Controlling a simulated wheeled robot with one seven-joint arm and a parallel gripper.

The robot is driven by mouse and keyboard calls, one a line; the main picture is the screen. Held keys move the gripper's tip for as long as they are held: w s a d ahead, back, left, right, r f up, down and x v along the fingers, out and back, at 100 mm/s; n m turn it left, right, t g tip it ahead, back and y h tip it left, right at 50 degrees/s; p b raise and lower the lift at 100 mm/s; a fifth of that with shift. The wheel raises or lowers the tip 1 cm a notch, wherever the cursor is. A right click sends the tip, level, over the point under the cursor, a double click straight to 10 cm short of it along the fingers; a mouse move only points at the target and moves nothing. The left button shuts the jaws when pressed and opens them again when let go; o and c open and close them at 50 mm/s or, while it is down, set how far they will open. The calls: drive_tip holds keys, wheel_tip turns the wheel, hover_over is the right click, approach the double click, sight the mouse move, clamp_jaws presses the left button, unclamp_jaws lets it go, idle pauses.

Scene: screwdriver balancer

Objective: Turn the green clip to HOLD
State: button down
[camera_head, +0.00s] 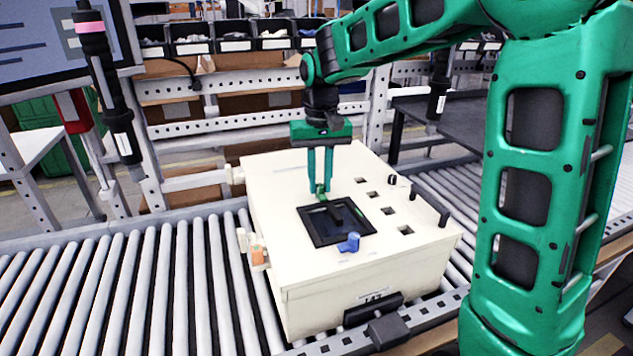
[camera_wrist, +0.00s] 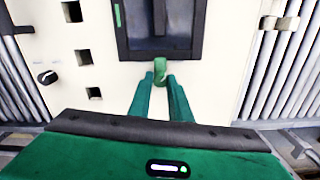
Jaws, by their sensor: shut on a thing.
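The green clip (camera_wrist: 159,72) sits at the edge of the dark framed window (camera_wrist: 158,30) on top of the cream box (camera_head: 290,215). In the head view the clip (camera_head: 320,190) shows at the window's far edge, partly hidden by my fingers. My gripper (camera_head: 320,188) points down at it, and in the wrist view its two green fingertips (camera_wrist: 160,80) close on the clip from both sides. Any HOLD marking is too small to read or hidden. A blue clip (camera_head: 349,243) sits at the window's near edge.
Black knobs (camera_head: 392,180) and several square holes (camera_head: 388,211) lie right of the window. An orange part (camera_head: 258,250) is on the box's left side. Roller conveyor (camera_head: 130,285) surrounds the box. A hanging screwdriver (camera_head: 105,85) is at the left.

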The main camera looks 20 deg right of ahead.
sight(320, 184)
drive_tip(key=shift+d+m, duration=0.1)
drive_tip(key=shift+m, duration=0.3)
drive_tip(key=c, duration=1.6)
unclamp_jaws()
wheel_tip(320, 184, up, 11)
drive_tip(key=shift+f, duration=0.15)
drive_tip(key=s+d+f+m, duration=0.1)
drive_tip(key=s+d+f, duration=0.2)
drive_tip(key=s+d, duration=0.45)
drive_tip(key=s+d+f+m, duration=0.1)
drive_tip(key=s+d+f, duration=0.2)
drive_tip(key=s+d, duration=0.45)
drive_tip(key=shift+m, duration=0.8)
drive_tip(key=s+f, duration=0.3)
drive_tip(key=s, duration=0.2)
drive_tip(key=s+d+f, duration=0.1)
drive_tip(key=s+f, duration=0.1)
drive_tip(key=s, duration=0.4)
drive_tip(key=s+d+f, duration=0.1)
drive_tip(key=s+f, duration=0.2)
drive_tip(key=s, duration=0.2)
drive_tip(key=shift+s+f, duration=0.3)
drive_tip(key=shift+f, duration=0.05)
